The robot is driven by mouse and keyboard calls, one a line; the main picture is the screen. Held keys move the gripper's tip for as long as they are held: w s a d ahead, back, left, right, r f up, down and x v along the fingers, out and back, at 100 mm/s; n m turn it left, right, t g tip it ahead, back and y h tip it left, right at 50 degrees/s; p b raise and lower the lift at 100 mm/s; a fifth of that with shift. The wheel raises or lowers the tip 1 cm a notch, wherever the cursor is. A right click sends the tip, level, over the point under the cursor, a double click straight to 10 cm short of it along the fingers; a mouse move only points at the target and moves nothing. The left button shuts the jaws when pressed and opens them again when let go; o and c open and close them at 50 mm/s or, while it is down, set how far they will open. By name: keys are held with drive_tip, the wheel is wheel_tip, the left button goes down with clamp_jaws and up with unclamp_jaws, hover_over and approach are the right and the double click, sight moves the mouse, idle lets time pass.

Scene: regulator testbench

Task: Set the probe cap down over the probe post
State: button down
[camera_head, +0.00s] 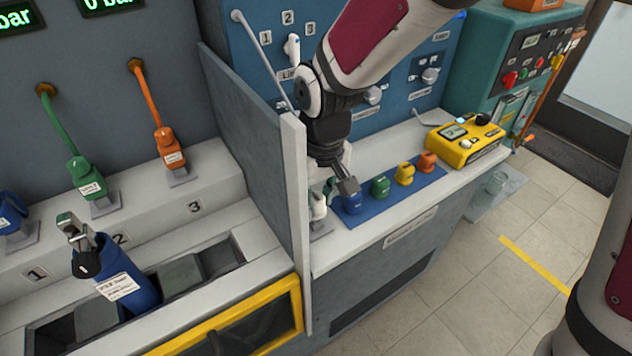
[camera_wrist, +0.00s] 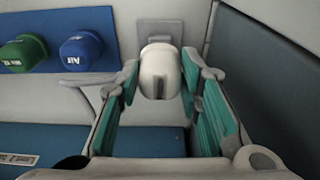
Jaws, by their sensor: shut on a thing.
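A white rounded piece, which I take to be the probe cap (camera_wrist: 160,72), sits between the two teal-padded fingers of my gripper (camera_wrist: 161,80) in the wrist view. My gripper is shut on it. A grey square plate (camera_wrist: 160,30) shows just beyond the cap. No separate probe post can be made out; the cap and fingers hide what is under them. In the head view, the white piece (camera_head: 319,207) shows beside the partition, low over the grey plate (camera_head: 320,229), partly hidden by my gripper (camera_head: 331,186). I cannot tell whether the cap touches a post.
A grey partition (camera_head: 296,200) stands close on the left. A blue mat (camera_head: 393,198) right of my gripper holds blue, green, yellow and orange caps; the blue cap (camera_head: 353,204) is nearest. A yellow meter (camera_head: 465,143) stands farther right on the ledge.

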drive_tip(key=shift+f+b, duration=0.75)
drive_tip(key=shift+f, duration=0.45)
idle(0.4)
drive_tip(key=c, duration=1.1)
unclamp_jaws()
drive_tip(key=shift+o, duration=0.2)
drive_tip(key=r, duration=0.8)
drive_tip(key=s+r, duration=0.1)
drive_tip(key=r, duration=0.3)
drive_tip(key=shift+s+d, duration=0.1)
drive_tip(key=shift+d, duration=0.3)
